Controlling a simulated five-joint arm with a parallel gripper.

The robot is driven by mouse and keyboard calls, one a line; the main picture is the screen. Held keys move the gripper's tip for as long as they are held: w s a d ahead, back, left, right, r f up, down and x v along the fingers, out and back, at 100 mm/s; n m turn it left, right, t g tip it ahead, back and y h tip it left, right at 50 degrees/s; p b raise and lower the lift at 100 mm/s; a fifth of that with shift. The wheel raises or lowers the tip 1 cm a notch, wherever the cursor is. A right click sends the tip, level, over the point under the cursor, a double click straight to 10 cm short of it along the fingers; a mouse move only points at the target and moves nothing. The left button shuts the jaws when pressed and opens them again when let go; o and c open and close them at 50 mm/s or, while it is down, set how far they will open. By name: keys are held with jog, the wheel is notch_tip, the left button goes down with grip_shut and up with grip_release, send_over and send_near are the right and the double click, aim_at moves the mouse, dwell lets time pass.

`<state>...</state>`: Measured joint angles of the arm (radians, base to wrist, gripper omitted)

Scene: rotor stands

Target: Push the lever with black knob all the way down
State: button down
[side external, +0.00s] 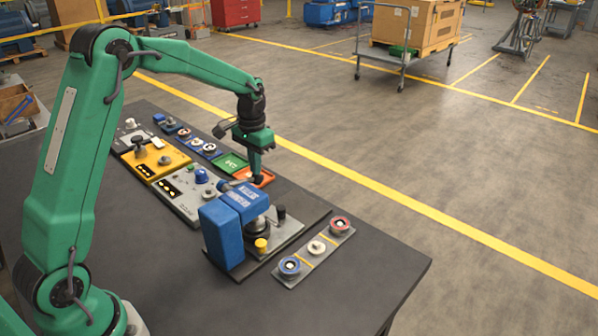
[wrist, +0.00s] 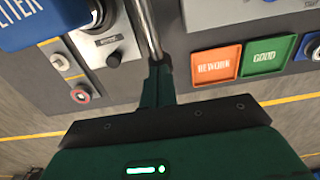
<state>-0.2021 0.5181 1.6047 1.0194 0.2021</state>
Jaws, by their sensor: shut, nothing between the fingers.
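The lever shows in the wrist view as a bright metal rod (wrist: 147,32) running down from the top edge beside the blue unit. Its dark knob end (wrist: 166,68) is at the tip of my gripper (wrist: 157,72), partly hidden by the fingers. In the side view my gripper (side external: 256,178) points down, shut and empty, with its tip at the lever's dark end, behind the blue unit (side external: 222,232). The rod lies low there and looks near level. Whether tip and knob touch, I cannot tell.
An orange REWORK tray (wrist: 216,65) and a green GOOD tray (wrist: 268,56) lie beside the lever. A small black knob (side external: 281,213) and a yellow button (side external: 261,245) stand near the blue unit. A button strip (side external: 303,262) lies in front. The table's (side external: 375,265) right end is clear.

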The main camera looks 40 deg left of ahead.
jog(key=shift+r, duration=0.1)
notch_tip(320, 180, up, 13)
dwell(2.1)
dwell(0.3)
jog(key=s+d+r+t, duration=0.2)
jog(key=s+d+r, duration=0.1)
jog(key=s, duration=0.4)
jog(key=s+d+r+t, duration=0.1)
jog(key=s+d+r, duration=0.1)
jog(key=s+d, duration=0.35)
jog(key=s+f+t, duration=0.1)
jog(key=s+f, duration=0.1)
jog(key=s, duration=0.5)
jog(key=s+d+f+t, duration=0.1)
jog(key=s+f, duration=0.2)
jog(key=s, duration=0.4)
jog(key=shift+d+t, duration=0.25)
jog(key=shift+t, duration=0.05)
